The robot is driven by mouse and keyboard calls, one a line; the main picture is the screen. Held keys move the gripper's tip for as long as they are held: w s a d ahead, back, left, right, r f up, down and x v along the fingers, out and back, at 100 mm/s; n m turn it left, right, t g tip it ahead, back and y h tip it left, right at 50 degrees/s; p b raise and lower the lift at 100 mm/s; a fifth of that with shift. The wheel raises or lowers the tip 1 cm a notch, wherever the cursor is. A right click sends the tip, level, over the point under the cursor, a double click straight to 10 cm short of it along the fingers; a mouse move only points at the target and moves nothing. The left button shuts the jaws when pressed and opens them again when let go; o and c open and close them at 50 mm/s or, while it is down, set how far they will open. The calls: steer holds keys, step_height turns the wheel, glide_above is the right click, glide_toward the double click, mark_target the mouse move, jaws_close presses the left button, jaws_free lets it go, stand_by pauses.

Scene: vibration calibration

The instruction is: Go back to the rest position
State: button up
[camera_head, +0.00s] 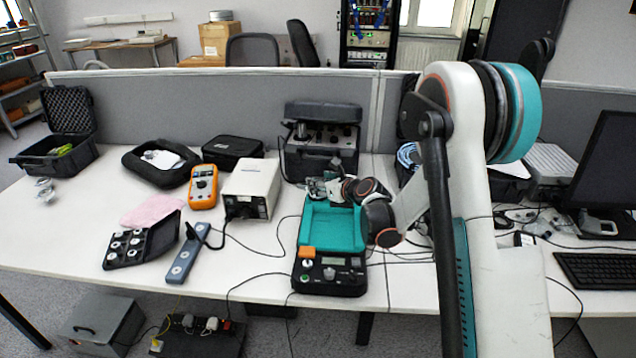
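My arm rises large on the right of the view and bends over the desk. Its wrist joints hang above the right side of a device with a teal tray (333,232). My gripper (322,188) is small in the view, at the far edge of that tray and in front of a black calibration unit (322,150). Its fingers are partly mixed with the background, so I cannot tell whether they are open or shut, and I see no object clearly held.
An orange multimeter (203,187), white box (252,188), black case of round parts (141,241) and power strip (187,254) lie on the left of the desk (50,225). A monitor (606,165) and keyboard (597,271) are right. A grey partition (230,98) stands behind.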

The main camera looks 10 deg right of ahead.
steer(key=s+a+r+n+g, duration=0.1)
steer(key=s+r+n, duration=0.35)
steer(key=s, duration=0.35)
steer(key=s+a+r+n+g+h, duration=0.1)
steer(key=s+r+n, duration=0.3)
steer(key=s+n, duration=0.3)
steer(key=s+a+r+n+g, duration=0.1)
steer(key=s+r+n, duration=0.35)
steer(key=s, duration=0.35)
steer(key=s+d+n+g+h, duration=0.2)
steer(key=s+n+h, duration=0.1)
steer(key=s+n, duration=1.3)
steer(key=s, duration=0.6)
steer(key=shift+g+h, duration=0.3)
steer(key=shift+g, duration=0.1)
steer(key=shift+d+r, duration=0.1)
steer(key=shift+c, duration=0.2)
